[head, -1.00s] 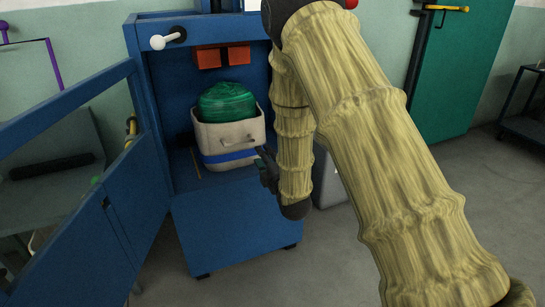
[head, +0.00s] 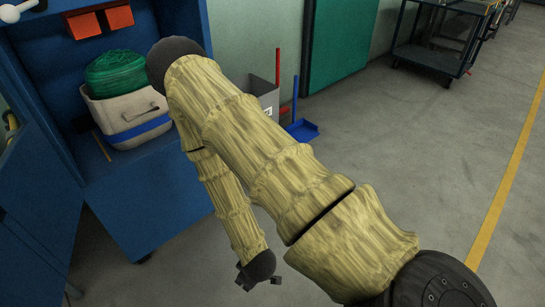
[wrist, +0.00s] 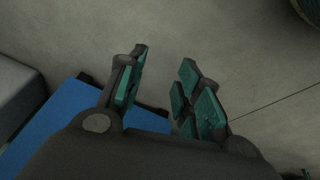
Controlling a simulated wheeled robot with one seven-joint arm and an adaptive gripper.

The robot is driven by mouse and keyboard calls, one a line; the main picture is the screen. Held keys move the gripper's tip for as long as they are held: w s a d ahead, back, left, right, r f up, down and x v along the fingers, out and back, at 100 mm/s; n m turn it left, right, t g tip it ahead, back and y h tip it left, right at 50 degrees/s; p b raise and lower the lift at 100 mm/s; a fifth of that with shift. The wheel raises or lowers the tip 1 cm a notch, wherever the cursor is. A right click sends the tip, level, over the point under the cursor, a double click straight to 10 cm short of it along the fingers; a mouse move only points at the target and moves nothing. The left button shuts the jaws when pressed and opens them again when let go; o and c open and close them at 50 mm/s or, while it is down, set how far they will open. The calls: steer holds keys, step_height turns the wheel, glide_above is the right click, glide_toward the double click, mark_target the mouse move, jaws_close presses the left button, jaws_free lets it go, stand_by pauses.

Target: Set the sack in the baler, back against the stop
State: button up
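The sack (head: 130,112), cream with a blue band and a dark handle, stands upright on the floor of the blue baler (head: 150,195), green netting (head: 121,71) bulging from its top. Whether its back touches a stop is hidden. My gripper (head: 259,282) hangs low in front of the baler, to the right of and apart from the sack. The sack is not in the wrist view.
The baler's door (head: 35,165) stands open at left. A grey bin (head: 262,97) and a blue dustpan (head: 302,131) are by the wall. A cart (head: 432,52) stands far back; floor at right is clear.

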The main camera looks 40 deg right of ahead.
steer(key=s+a+f+m+g, duration=0.1)
steer(key=s+f+m+g, duration=0.1)
steer(key=s, duration=1.1)
steer(key=shift+m+g, duration=0.7)
steer(key=shift+g, duration=0.1)
step_height(320, 180, up, 28)
steer(key=p, duration=2.7)
steer(key=shift+f+p, duration=0.15)
steer(key=shift+p, duration=0.2)
